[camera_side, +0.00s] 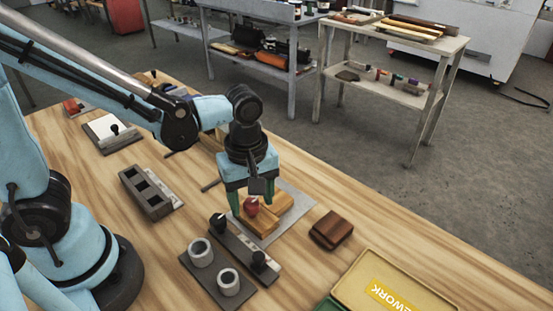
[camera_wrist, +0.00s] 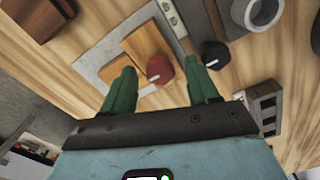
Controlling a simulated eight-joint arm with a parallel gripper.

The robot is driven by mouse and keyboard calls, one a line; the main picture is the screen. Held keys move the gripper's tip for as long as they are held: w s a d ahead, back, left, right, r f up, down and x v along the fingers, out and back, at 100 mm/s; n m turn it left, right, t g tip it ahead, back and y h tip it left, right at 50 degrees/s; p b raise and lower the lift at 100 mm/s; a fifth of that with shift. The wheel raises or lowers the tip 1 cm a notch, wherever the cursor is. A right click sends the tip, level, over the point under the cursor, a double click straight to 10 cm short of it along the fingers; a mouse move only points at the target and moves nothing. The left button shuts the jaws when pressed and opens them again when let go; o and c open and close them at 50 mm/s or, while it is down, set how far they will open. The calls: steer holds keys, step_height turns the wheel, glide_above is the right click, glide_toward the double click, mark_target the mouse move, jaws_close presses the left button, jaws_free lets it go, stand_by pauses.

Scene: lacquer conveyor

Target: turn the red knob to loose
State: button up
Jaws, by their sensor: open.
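The red knob (camera_side: 251,206) sits beside wooden blocks on a grey plate on the wooden table. In the wrist view the red knob (camera_wrist: 160,70) shows a pale mark on its face and lies between my two green fingers. My gripper (camera_side: 250,200) points down over the knob, with one finger on each side. The gripper (camera_wrist: 163,88) is open, and gaps show between the knob and both fingers in the wrist view. A black knob (camera_wrist: 215,54) lies just past the right finger there. I cannot read any loose or tight marking.
Wooden blocks (camera_side: 262,225) lie close to the knob. A brown block (camera_side: 331,230) and a yellow box (camera_side: 390,285) are to the right.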

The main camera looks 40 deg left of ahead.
mark_target(247, 200)
step_height(247, 200, up, 12)
stand_by(0.7)
steer(key=a+f+m+t, duration=0.3)
steer(key=a+m+t, duration=0.4)
steer(key=m, duration=0.6)
steer(key=shift+w+a+f+m, duration=0.15)
steer(key=shift+a+m, duration=0.15)
steer(key=shift+a, duration=0.95)
